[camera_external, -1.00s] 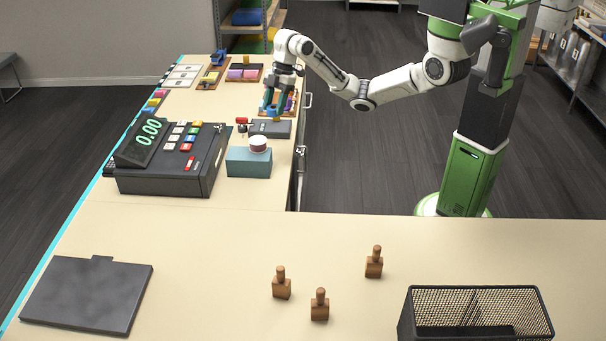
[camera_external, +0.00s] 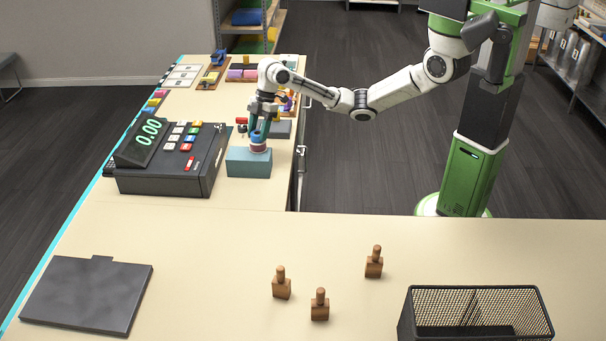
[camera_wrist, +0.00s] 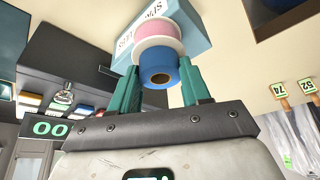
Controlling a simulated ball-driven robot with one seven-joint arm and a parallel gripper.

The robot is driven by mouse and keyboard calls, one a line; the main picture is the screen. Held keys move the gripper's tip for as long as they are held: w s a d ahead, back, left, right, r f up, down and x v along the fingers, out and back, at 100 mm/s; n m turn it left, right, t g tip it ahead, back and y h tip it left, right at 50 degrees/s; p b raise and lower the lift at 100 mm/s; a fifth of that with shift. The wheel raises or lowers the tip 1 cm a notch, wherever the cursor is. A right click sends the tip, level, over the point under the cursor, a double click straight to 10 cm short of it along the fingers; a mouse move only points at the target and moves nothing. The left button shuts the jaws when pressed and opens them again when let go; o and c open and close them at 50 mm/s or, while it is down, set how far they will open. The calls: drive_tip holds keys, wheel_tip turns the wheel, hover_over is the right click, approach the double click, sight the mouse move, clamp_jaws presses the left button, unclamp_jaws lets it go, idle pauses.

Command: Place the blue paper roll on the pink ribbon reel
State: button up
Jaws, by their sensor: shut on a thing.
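My gripper (camera_external: 259,134) is shut on the blue paper roll (camera_external: 258,138), its teal fingers on either side of the roll in the wrist view. There the blue roll (camera_wrist: 158,66) shows its round end with a dark central hole. The pink ribbon reel (camera_wrist: 159,28), with pale flanges, is directly beyond the roll in the wrist view. In the external view the reel (camera_external: 258,150) sits on top of a teal box (camera_external: 248,164), just under the roll. I cannot tell whether roll and reel touch.
A black cash register (camera_external: 170,180) stands left of the teal box. A dark flat pad (camera_external: 280,129) lies behind the box. Several small goods line the counter's far end. Three wooden stamps (camera_external: 281,285) and a black mesh basket (camera_external: 475,310) are on the near counter.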

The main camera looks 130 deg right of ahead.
drive_tip(key=shift+f, duration=0.1)
drive_tip(key=o, duration=1)
drive_tip(key=b+v, duration=0.1)
drive_tip(key=v, duration=1.1)
